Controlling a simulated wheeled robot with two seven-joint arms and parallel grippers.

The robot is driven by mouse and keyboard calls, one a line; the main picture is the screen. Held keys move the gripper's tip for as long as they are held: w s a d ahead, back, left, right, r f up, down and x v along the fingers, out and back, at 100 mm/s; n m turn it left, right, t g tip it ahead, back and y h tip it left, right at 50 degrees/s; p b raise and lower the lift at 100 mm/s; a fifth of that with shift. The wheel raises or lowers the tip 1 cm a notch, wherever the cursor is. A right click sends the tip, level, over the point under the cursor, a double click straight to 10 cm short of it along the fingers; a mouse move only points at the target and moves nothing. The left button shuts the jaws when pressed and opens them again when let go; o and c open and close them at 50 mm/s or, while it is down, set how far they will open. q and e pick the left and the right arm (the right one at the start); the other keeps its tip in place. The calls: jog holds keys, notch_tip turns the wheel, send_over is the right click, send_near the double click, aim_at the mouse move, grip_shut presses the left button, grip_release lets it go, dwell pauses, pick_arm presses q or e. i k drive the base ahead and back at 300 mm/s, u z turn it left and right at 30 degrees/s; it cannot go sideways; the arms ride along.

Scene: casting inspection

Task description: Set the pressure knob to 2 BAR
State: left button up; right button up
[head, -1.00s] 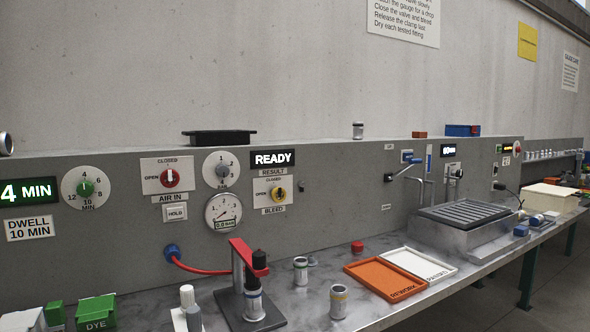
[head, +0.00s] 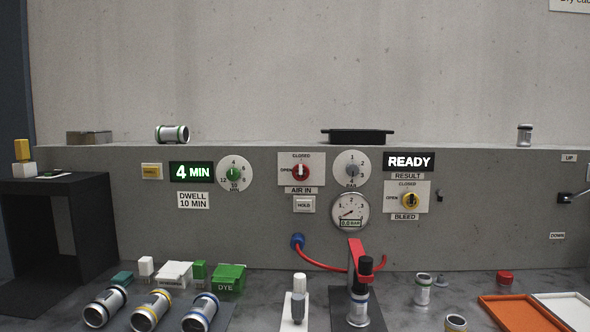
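The pressure knob (head: 351,170) is a grey knob on a round white dial marked 1, 2, 3 and BAR, on the grey panel in the head view. Its exact pointer direction is too small to tell. The pressure gauge (head: 349,211) below it reads 0.0 bar. A display (head: 409,161) reads READY. Neither of my grippers is in view.
A red clamp stand (head: 356,262) holds a fitting below the gauge, with a red hose (head: 325,266) running to the panel. Several banded fittings (head: 152,309) lie at the front left. An orange tray (head: 515,313) is at the right.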

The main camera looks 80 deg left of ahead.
aim_at(352, 170)
jog(key=u, duration=2.7)
